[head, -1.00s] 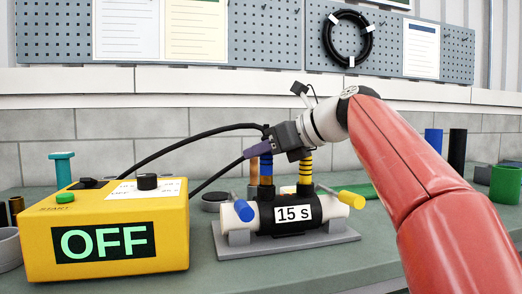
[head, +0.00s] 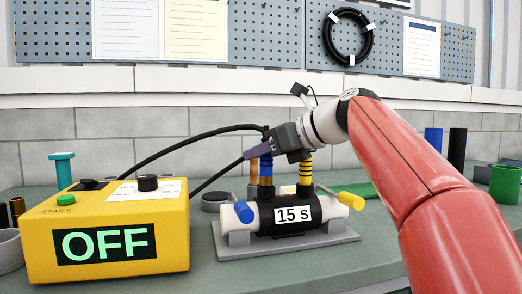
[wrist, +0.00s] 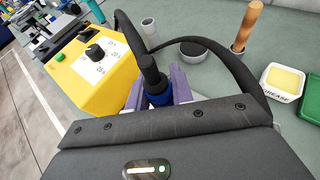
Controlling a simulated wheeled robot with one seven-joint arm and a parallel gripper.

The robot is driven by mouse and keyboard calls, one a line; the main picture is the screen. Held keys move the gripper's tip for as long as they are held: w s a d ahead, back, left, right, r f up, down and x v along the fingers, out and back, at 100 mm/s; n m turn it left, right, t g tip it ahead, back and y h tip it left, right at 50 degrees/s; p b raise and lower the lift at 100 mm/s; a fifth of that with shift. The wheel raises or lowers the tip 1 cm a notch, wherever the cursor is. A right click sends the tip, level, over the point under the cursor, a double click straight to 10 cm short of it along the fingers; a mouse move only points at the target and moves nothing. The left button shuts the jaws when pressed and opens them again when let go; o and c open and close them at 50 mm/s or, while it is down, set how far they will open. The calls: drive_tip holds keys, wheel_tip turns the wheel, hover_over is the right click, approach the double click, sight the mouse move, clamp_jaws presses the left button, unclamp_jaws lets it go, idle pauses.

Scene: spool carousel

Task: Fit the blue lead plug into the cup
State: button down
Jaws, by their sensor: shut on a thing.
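The blue lead plug (head: 266,179) stands upright at the left part of the black coupler body labelled "15 s" (head: 267,216). It also shows in the wrist view (wrist: 159,98), between my purple fingers. My gripper (head: 259,150) is shut on the plug near its top, reaching in from the right. The plug's lower end meets the top of the coupler, where the cup lies hidden; I cannot tell how deep it sits. The yellow-banded lead plug (head: 305,172) stands upright at the right part of the coupler.
A yellow control box (head: 106,235) reading OFF stands at the left. Black leads arch from behind it to the plugs. A grease tub (wrist: 283,82) sits nearby in the wrist view.

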drive_tip(key=shift+f+b, duration=0.3)
drive_tip(key=shift+f, duration=0.25)
idle(0.4)
drive_tip(key=c, duration=1.1)
unclamp_jaws()
drive_tip(key=shift+c, duration=0.2)
drive_tip(key=v, duration=0.8)
drive_tip(key=shift+p, duration=0.4)
